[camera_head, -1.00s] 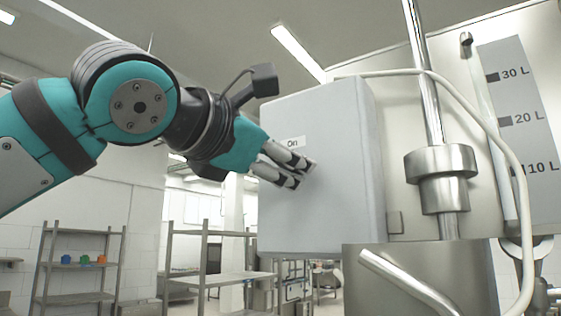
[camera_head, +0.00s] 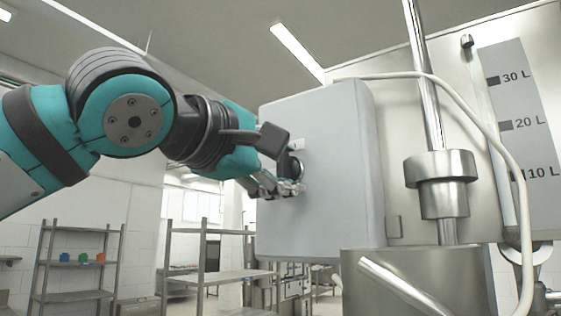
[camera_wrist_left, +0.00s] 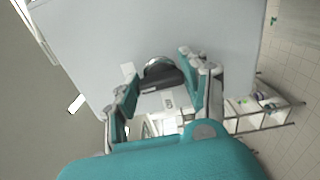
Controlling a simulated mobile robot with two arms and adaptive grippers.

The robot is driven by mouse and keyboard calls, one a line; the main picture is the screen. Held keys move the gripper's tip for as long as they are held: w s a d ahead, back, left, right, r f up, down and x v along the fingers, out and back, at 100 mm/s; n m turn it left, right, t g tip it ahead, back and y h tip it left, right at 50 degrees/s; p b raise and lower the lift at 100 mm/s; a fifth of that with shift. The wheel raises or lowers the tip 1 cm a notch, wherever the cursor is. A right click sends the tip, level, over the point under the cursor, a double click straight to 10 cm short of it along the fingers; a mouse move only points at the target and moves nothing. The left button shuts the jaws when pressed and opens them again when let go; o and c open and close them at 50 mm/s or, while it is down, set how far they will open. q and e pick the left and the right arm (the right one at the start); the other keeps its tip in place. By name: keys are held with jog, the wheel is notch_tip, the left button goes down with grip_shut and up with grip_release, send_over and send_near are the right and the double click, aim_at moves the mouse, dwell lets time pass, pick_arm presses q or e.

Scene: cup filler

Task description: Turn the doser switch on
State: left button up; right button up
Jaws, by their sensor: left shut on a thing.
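The doser switch (camera_head: 296,166) is a dark round knob on the front of a grey box (camera_head: 335,150). In the head view it is partly hidden behind my left gripper (camera_head: 287,186). In the left wrist view the knob (camera_wrist_left: 162,70) shows between the two fingers of my left gripper (camera_wrist_left: 164,82), with a light ring behind it. The left gripper is shut on the knob, its wrist rolled over. The "On" label by the knob is mostly covered in the head view. My right gripper is not in view.
A steel tank with a litre scale (camera_head: 515,125) stands right of the box. A white hose (camera_head: 490,130) and a vertical steel rod (camera_head: 424,80) run beside it. Metal shelves (camera_head: 75,264) stand far back at the left.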

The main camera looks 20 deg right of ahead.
pick_arm(q)
jog(key=shift+m, duration=0.4)
jog(key=o, duration=1.2)
jog(key=shift+c, duration=0.2)
jog(key=v, duration=1.2)
